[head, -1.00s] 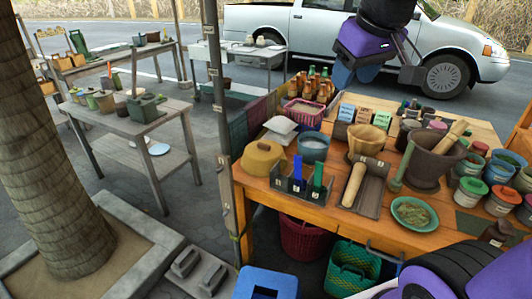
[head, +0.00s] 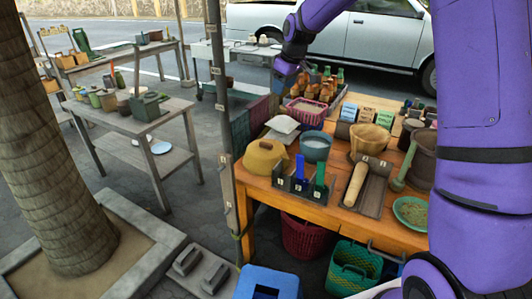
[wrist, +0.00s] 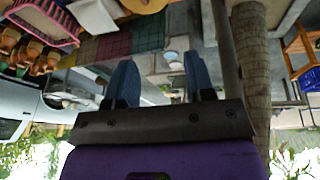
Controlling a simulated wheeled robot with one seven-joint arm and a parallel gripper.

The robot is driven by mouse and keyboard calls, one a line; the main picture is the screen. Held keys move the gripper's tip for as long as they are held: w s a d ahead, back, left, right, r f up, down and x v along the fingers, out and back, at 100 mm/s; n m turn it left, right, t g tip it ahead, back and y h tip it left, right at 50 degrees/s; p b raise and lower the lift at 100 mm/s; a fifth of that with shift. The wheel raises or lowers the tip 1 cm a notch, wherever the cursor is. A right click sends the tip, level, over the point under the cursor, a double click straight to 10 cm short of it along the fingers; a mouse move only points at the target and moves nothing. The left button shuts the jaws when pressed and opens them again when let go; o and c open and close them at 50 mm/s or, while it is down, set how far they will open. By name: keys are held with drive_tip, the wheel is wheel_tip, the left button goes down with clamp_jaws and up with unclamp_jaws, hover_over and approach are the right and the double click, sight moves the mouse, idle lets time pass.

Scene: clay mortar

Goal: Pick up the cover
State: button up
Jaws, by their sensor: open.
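An ochre domed clay piece with a small handle, which looks like the cover (head: 265,157), sits on the near left corner of the orange wooden table (head: 327,211). A cut-off yellowish piece at the top edge of the wrist view may be the same thing. My gripper (head: 286,74) is raised above the table's far left part, beyond and above the cover. Its two blue fingers stand apart with nothing between them in the wrist view (wrist: 160,82).
Beside the cover are a holder with blue and green pieces (head: 301,190), a grey-blue bucket (head: 315,147) and folded white cloth (head: 283,125). A pink basket (head: 306,110) and bottles stand behind. A wooden post (head: 222,130) rises close left of the table.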

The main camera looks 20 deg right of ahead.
drive_tip(key=w+f+n, duration=0.1)
drive_tip(key=w+f, duration=0.6)
drive_tip(key=f, duration=0.2)
drive_tip(key=y, duration=0.2)
approach(267, 144)
drive_tip(key=shift+n, duration=0.4)
drive_tip(key=x, duration=0.8)
drive_tip(key=shift+w+a+f, duration=0.2)
drive_tip(key=shift+w+f, duration=0.05)
drive_tip(key=shift+w, duration=0.1)
clamp_jaws()
